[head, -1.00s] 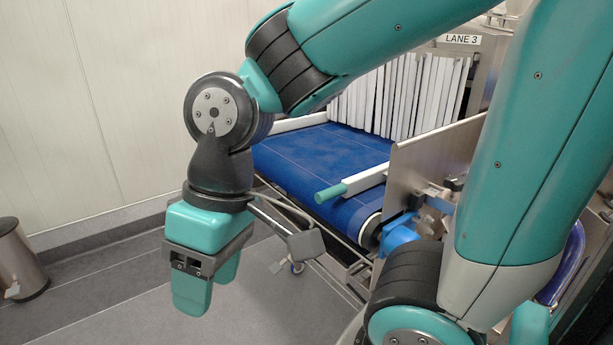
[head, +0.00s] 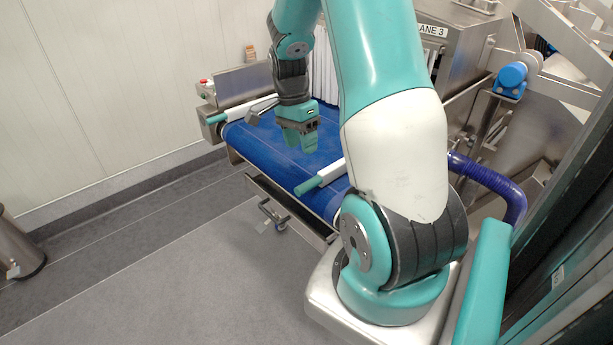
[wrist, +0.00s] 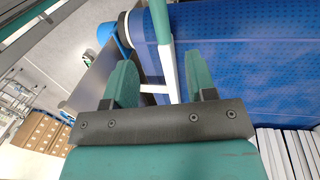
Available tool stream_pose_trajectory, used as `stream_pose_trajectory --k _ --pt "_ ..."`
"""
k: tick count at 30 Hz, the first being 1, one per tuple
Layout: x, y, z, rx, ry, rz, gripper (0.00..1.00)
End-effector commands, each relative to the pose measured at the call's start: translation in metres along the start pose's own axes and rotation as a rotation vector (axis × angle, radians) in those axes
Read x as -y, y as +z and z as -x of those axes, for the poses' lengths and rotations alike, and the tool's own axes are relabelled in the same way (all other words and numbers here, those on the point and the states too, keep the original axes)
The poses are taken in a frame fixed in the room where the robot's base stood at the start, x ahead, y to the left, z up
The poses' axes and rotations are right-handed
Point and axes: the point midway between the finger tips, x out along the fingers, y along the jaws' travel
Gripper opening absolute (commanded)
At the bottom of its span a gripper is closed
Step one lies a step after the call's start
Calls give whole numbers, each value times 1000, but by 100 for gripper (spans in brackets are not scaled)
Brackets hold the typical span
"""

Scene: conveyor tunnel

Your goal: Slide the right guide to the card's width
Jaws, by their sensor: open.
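The right guide (head: 326,178) is a white bar with a teal end, lying along the near right side of the blue belt (head: 262,150). My arm hides its far part. My gripper (head: 301,148) is open above the belt, to the left of and beyond the guide's teal end. In the wrist view, the guide's white bar (wrist: 167,72) shows between the two teal fingers, nearer the right one; I cannot tell how far below them it is. The left guide (head: 232,111), also white with a teal end, lies at the belt's left side. I cannot make out a card.
A white strip curtain (head: 324,75) hangs at the belt's far end, under a steel housing marked LANE 3 (head: 433,31). A steel plate (wrist: 97,75) stands beside the belt in the wrist view. The grey floor (head: 160,250) in front is clear.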

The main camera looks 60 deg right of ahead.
Motion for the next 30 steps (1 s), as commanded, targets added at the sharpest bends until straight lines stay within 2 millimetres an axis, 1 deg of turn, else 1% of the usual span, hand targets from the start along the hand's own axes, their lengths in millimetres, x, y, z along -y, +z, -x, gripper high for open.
stream_pose_trajectory --k 3,9,12,15,20,28,29,30 --pt "-2 1 -27 3 7 1 51" --pt "-1 1 -70 2 5 2 51" --pt "-1 1 -86 1 3 2 51" --pt "0 1 -99 1 2 2 51" --pt "0 1 -108 0 0 3 51" --pt "0 1 -109 0 -2 3 51" --pt "0 1 -109 0 -2 3 44" --pt "0 1 -109 0 -2 3 35"
